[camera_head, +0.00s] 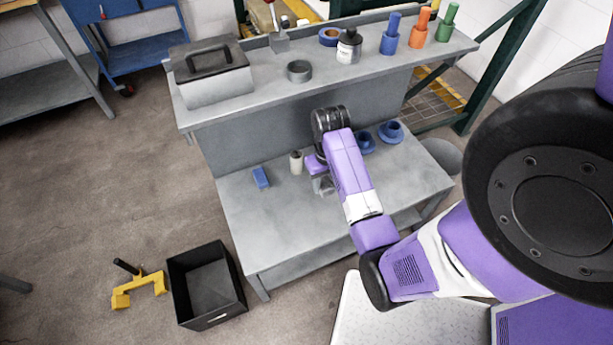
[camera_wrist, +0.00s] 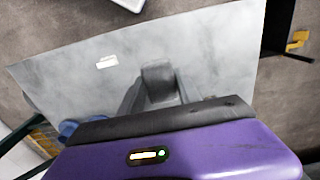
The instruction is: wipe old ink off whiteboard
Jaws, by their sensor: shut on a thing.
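My gripper (camera_head: 322,185) is low over the lower grey bench top (camera_head: 260,235), below the end of my purple arm. In the wrist view, my gripper (camera_wrist: 155,95) is shut on a grey block with a rounded end (camera_wrist: 158,75). I cannot tell what the block is, or whether it touches the bench top. A blue block (camera_head: 261,177) lies on the bench top to the left of my gripper, apart from it. I cannot make out a whiteboard or ink marks in either view. My forearm hides part of the bench top in the head view.
A pale bottle (camera_head: 296,162) stands close left of my gripper, and blue round parts (camera_head: 391,132) lie to the right. The upper shelf holds a grey toolbox (camera_head: 212,75) and colored cylinders (camera_head: 390,38). A black crate (camera_head: 207,285) stands on the floor.

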